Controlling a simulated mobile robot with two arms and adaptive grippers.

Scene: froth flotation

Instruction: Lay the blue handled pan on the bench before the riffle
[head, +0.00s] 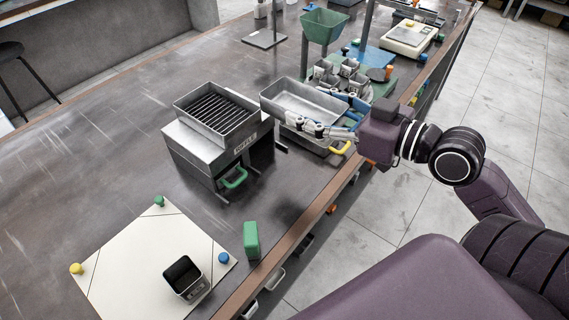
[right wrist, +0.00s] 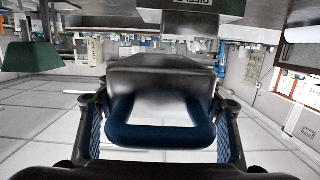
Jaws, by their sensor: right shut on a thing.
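My right gripper (head: 338,120) is shut on the blue handle (right wrist: 160,136) of a grey metal pan (head: 303,102). In the right wrist view the fingers (right wrist: 163,104) stand at both sides of the handle, with the pan body (right wrist: 160,75) beyond. In the head view the gripper partly hides the handle, and the pan appears held above the bench, right of the riffle. The grey slotted riffle (head: 213,125) stands on the bench (head: 110,160). A green-handled pan (head: 235,178) sits at its lower front. My left gripper is not in view.
A yellow-handled pan (head: 341,148) is partly hidden below the held pan. Nearer are a green block (head: 251,240) and a white mat (head: 125,265) bearing a dark cup (head: 186,279). Bare bench lies between riffle and front edge. Small metal containers (head: 347,68) stand behind.

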